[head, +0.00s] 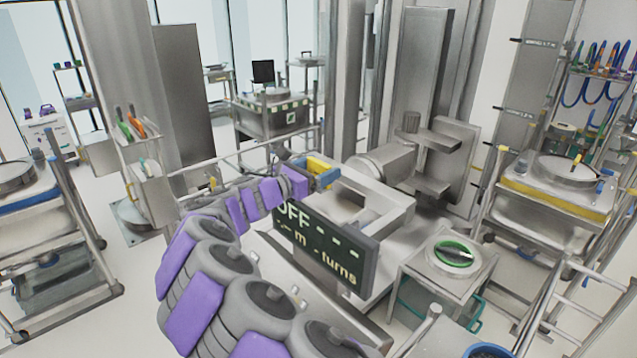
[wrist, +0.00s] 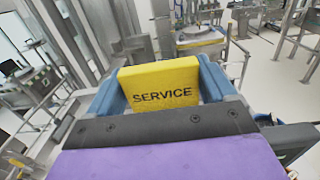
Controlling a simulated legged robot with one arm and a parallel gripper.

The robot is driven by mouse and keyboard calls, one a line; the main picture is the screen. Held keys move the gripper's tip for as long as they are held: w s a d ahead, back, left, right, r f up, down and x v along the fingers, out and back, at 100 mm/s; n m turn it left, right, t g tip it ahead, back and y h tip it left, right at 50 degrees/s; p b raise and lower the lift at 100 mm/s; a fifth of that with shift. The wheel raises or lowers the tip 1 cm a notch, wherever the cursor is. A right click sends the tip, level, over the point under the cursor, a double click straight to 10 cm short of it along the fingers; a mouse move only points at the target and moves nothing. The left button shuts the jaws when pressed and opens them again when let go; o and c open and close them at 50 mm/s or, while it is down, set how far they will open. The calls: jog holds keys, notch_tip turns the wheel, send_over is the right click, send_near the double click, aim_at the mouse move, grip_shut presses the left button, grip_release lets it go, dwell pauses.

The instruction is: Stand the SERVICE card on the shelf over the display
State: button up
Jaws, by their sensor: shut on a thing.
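The SERVICE card (wrist: 165,82) is a yellow block with black lettering. In the wrist view it stands between the two blue fingers of my gripper (wrist: 163,88), which is shut on it. In the head view the yellow card (head: 320,167) shows in my gripper (head: 316,172), above and behind the display. The display (head: 322,243) is a dark panel with pale text reading OFF and "turns". My purple and grey arm covers its left part.
A pale metal frame (head: 385,212) stands behind the display, beside a large machine column. A small table (head: 440,268) with a green ring and dark tool is to the right. Carts stand at the far left and far right (head: 545,205). Open floor shows at left.

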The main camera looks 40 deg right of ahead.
jog(key=d+f, duration=0.2)
jog(key=f, duration=0.1)
jog(key=shift+s+f, duration=0.1)
jog(key=shift+s, duration=0.25)
jog(key=shift+w+f, duration=0.1)
jog(key=shift+f, duration=0.25)
jog(key=shift+a, duration=0.85)
jog(key=o, duration=0.7)
jog(key=shift+a, duration=0.1)
jog(key=shift+o, duration=1)
jog(key=shift+d, duration=0.7)
jog(key=s+a, duration=0.1)
jog(key=a, duration=1.1)
jog(key=shift+s, duration=0.4)
jog(key=shift+r, duration=0.1)
